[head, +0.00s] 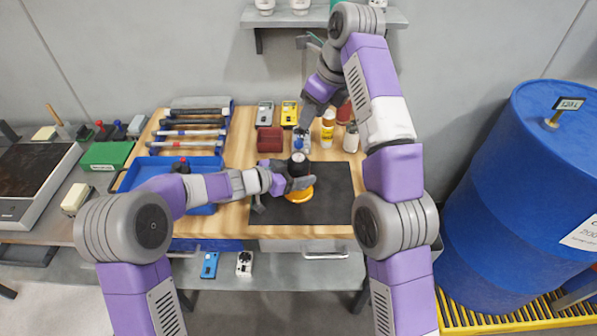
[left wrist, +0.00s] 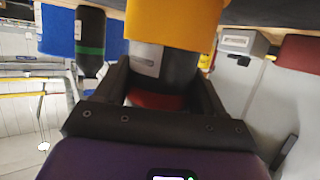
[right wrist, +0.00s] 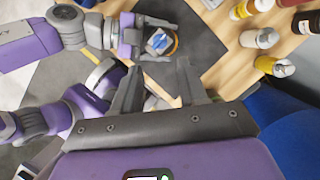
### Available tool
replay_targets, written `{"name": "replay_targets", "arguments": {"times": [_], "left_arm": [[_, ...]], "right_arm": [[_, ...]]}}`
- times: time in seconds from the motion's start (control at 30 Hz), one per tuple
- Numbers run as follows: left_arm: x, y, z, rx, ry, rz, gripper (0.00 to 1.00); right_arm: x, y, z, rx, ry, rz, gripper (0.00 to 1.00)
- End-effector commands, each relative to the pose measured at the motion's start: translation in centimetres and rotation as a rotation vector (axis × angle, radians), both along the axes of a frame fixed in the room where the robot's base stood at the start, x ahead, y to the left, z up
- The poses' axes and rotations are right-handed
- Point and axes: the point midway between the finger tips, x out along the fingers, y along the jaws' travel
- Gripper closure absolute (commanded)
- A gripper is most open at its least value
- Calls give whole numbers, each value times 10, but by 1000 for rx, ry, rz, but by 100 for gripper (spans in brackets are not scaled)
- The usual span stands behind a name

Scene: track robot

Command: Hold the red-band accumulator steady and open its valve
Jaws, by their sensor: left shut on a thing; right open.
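The red-band accumulator (head: 299,163) is a dark cylinder standing upright in a round orange base (head: 300,196) on a black mat. My left gripper (head: 292,183) is shut around its lower body from the left. My right gripper (head: 307,120) is open and empty, behind and above the accumulator. In the right wrist view the accumulator's top (right wrist: 159,41) lies beyond the open fingers (right wrist: 158,80), apart from them. The valve's setting is too small to tell.
A blue tray (head: 150,163) left of the mat (head: 335,190) holds a dark cylinder; a green-banded one (left wrist: 90,45) shows in the left wrist view. Bottles (head: 328,127) and meters (head: 289,113) stand behind the mat. A blue drum (head: 500,190) stands at right.

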Motion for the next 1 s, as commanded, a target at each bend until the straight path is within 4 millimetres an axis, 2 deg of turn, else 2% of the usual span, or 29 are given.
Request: {"name": "replay_targets", "arguments": {"times": [0.17,0.37,0.5,0.7,1.0], "left_arm": [[0,0,0,0,0,0,79],[0,0,0,0,0,0,79],[0,0,0,0,0,0,79],[0,0,0,1,0,1,79],[0,0,0,1,0,1,79]], "right_arm": [[4,5,-1,10,-21,35,51],[25,34,-9,64,-178,253,51],[42,67,-14,105,-365,451,51],[57,108,-19,108,-654,672,51],[60,149,-29,-48,-1071,875,51]]}}
